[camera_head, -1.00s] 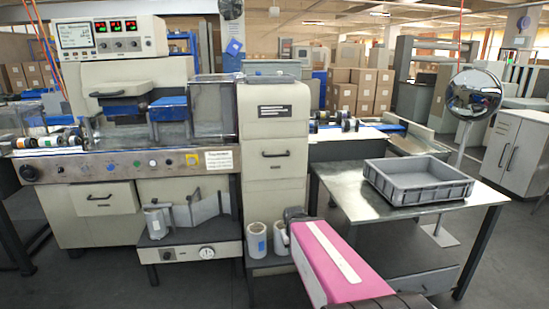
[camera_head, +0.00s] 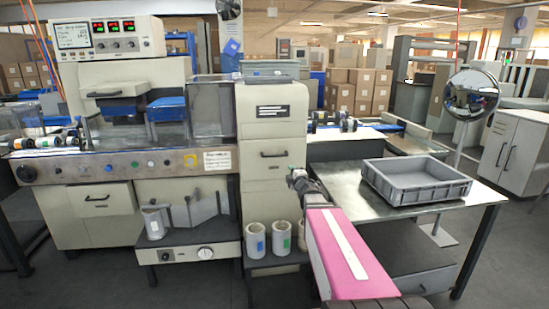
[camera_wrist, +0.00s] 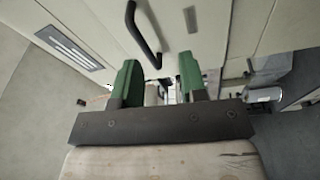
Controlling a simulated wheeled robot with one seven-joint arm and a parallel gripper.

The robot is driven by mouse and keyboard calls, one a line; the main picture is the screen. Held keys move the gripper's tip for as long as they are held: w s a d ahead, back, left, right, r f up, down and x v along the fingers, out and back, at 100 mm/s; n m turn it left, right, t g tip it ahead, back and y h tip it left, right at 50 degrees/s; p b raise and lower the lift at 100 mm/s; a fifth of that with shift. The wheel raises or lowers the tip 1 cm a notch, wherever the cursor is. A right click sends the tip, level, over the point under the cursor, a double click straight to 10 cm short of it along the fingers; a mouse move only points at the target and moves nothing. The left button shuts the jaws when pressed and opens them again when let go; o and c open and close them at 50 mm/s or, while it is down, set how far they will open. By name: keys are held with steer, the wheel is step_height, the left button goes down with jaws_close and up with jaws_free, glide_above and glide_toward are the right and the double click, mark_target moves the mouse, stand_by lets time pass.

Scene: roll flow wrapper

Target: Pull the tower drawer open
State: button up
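The cream tower (camera_head: 272,110) stands in the middle of the head view. Its drawer has a black bar handle (camera_head: 273,154). In the wrist view the black handle (camera_wrist: 143,38) lies ahead of the fingertips, slanted, against the cream front. My gripper (camera_head: 296,178) is right of and below the handle in the head view, in front of the tower's right side. In the wrist view its two green fingers (camera_wrist: 159,64) are apart with nothing held between them. The handle's lower end appears near the gap, apart from the fingers as far as I can tell. The drawer looks shut.
A metal table (camera_head: 410,220) with a grey crate (camera_head: 415,192) stands to the right of my arm. Several pale rolls (camera_head: 255,241) stand on a low shelf below the tower. The wrapper's control panel (camera_head: 120,167) is to the left.

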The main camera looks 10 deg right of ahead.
mark_target(275, 156)
steer(key=w+a+r+n+y, duration=0.1)
steer(key=w+a, duration=0.1)
steer(key=w, duration=0.1)
steer(key=w+a+r+n+y, duration=0.2)
steer(key=w, duration=0.1)
steer(key=w+a+r+n+y, duration=0.1)
steer(key=w+a+n, duration=0.1)
steer(key=w, duration=0.2)
steer(key=shift+a+r+y, duration=0.1)
steer(key=shift+r+y, duration=0.15)
steer(key=shift+y, duration=0.05)
jaws_close()
